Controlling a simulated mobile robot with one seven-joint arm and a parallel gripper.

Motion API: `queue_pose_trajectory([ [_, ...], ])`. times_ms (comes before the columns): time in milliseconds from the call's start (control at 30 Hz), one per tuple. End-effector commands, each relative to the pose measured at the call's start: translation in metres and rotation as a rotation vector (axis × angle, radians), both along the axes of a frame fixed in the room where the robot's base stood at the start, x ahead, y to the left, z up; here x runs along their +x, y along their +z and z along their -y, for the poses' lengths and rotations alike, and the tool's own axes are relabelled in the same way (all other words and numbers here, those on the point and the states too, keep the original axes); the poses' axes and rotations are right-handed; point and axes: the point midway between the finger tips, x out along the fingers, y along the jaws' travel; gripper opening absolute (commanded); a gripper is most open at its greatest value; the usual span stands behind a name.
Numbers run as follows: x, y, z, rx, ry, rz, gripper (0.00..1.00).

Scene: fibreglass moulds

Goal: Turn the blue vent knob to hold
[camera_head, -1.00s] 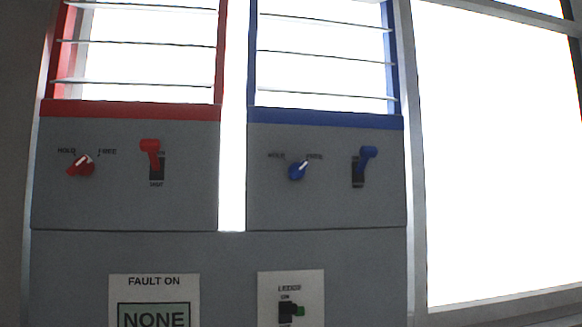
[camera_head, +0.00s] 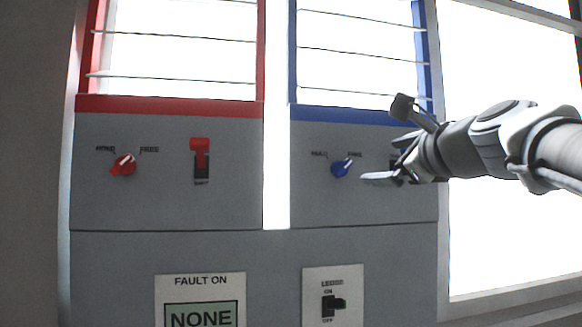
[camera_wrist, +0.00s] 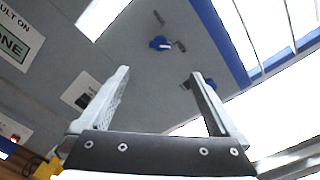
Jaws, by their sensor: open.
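The blue vent knob (camera_head: 340,168) is on the grey panel under the blue-framed louvres. Its white pointer leans up and right, toward the FREE label; the HOLD label (camera_head: 319,154) is at its upper left. My gripper (camera_head: 384,162) is just right of the knob in the head view, open and empty. In the wrist view the blue knob (camera_wrist: 160,43) shows beyond the gap between the two open fingers (camera_wrist: 159,76), apart from them. The blue lever right of the knob is mostly hidden behind my gripper in the head view.
A red knob (camera_head: 123,165) and a red lever (camera_head: 201,150) are on the left panel. Below are a FAULT ON display (camera_head: 200,282) reading NONE and a LEGION-like labelled switch (camera_head: 332,304). A bright gap (camera_head: 276,170) separates the panels.

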Motion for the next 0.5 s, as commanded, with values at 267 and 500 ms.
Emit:
queue_pose_trajectory([
  [267,0.039,0.001,-0.008,0.001,0.001,-0.005,0.97],
  [500,0.087,0.0,-0.018,0.0,0.002,-0.004,0.97],
])
